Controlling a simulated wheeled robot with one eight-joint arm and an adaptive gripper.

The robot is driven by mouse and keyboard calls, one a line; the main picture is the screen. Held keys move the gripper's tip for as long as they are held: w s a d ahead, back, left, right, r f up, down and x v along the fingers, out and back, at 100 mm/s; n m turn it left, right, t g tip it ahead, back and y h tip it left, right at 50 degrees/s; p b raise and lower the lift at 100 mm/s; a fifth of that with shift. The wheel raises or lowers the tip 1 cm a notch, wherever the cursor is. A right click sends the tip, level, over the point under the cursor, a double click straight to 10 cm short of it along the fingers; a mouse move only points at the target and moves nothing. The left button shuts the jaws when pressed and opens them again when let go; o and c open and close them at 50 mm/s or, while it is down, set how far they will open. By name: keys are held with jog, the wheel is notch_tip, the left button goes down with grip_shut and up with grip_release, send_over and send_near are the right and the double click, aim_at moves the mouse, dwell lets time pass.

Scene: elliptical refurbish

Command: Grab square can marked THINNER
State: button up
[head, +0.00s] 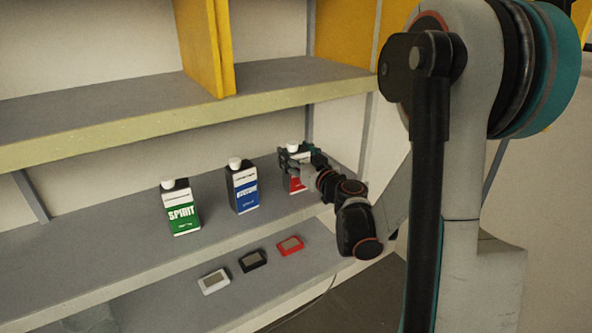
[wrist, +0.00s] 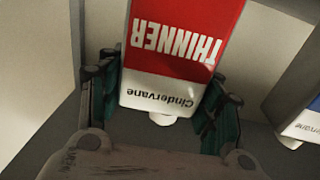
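The square can marked THINNER (head: 295,183) is red and white with a white cap. It stands upright at the right end of the row on the middle shelf (head: 120,235). In the wrist view the can (wrist: 175,70) appears upside down, with its cap (wrist: 163,118) towards my gripper. My gripper (head: 302,160) is at the upper part of the can. In the wrist view its dark green fingers lie on either side of the can, close to its edges. I cannot tell whether they press on it. The fingertips are partly hidden behind the can.
A blue and white can (head: 243,187) stands left of THINNER, and a green SPIRIT can (head: 180,208) further left. White (head: 214,281), black (head: 252,260) and red (head: 290,246) small devices lie on the lower shelf. An upper shelf (head: 110,125) hangs above.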

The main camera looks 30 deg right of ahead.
jog(key=c, duration=0.4)
jog(key=shift+r, duration=0.1)
